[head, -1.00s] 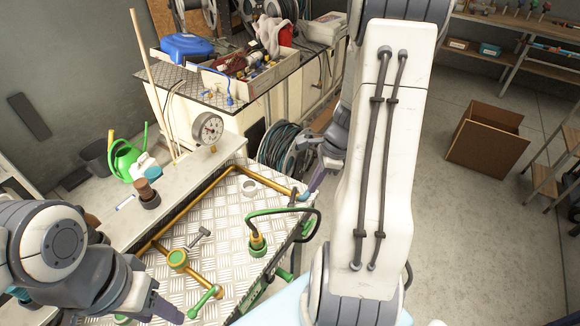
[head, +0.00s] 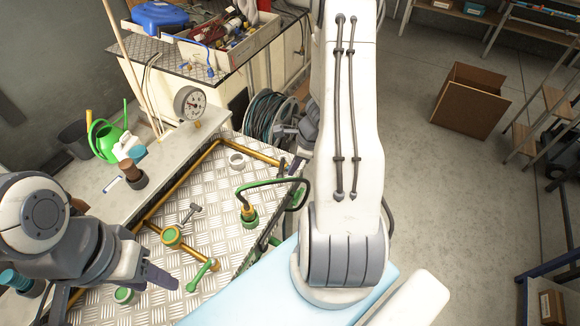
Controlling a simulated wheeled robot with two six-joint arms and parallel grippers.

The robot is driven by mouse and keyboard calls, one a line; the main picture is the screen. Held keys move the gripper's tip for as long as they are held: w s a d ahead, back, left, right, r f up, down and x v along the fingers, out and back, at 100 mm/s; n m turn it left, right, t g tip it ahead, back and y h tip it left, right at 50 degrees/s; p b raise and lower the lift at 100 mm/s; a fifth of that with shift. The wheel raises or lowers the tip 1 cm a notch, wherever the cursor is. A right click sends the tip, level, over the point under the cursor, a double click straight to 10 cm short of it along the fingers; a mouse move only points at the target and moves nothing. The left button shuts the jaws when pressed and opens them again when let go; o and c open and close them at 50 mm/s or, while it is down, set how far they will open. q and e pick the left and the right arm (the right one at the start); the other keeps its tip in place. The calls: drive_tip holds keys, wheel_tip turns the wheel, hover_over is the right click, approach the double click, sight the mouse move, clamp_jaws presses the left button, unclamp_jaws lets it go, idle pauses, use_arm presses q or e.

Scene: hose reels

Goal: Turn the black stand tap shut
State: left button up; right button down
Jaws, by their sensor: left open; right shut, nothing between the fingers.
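A tap with a dark grey T-shaped handle (head: 189,213) stands by a green and brass fitting (head: 172,236) on the tread-plate bench top (head: 210,200). A green lever tap (head: 202,275) sits on the brass pipe in front of it. I cannot tell for sure which tap is the black one. My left gripper (head: 158,277) is open, left of the green lever and apart from it. My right gripper (head: 297,160) is shut and empty near the bench's right edge, at the pipe's far end; my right arm partly hides it.
A green fitting with a dark hose loop (head: 249,213) stands right of the taps. A hose reel (head: 270,118) is beyond the bench.

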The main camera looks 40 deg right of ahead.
drive_tip(key=shift+w+a+f, duration=0.15)
drive_tip(key=shift+w+a, duration=0.2)
drive_tip(key=shift+w, duration=0.05)
